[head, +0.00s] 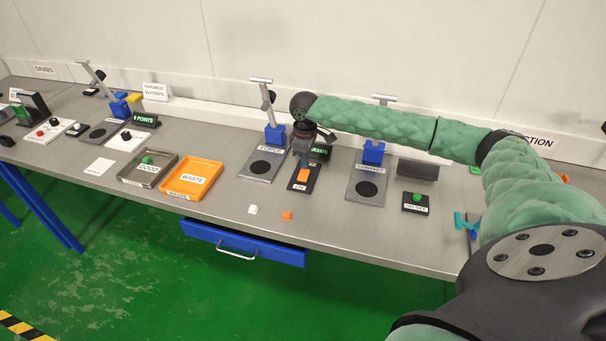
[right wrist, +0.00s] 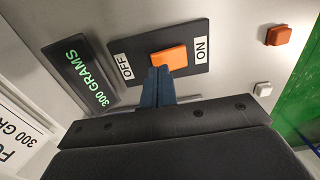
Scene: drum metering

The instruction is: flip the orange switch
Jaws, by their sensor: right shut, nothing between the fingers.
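The orange switch (right wrist: 166,59) sits on a dark plate (right wrist: 190,73) between an OFF label and an ON label in the right wrist view. It also shows in the head view (head: 305,176), below my gripper. My right gripper (right wrist: 158,70) is shut and empty, with its blue fingers together. Its tips are at the switch's near edge, closer to the OFF end. I cannot tell whether they touch it. In the head view the right gripper (head: 304,160) hangs over the back part of the plate. My left gripper is not in view.
A display reading 300 GRAMS (right wrist: 84,76) stands beside the switch plate. A FORCE stand (head: 260,166) is to its left and another stand (head: 367,184) to its right. An orange cube (head: 286,215) and a white cube (head: 253,209) lie near the front edge. An orange WASTE tray (head: 207,193) is further left.

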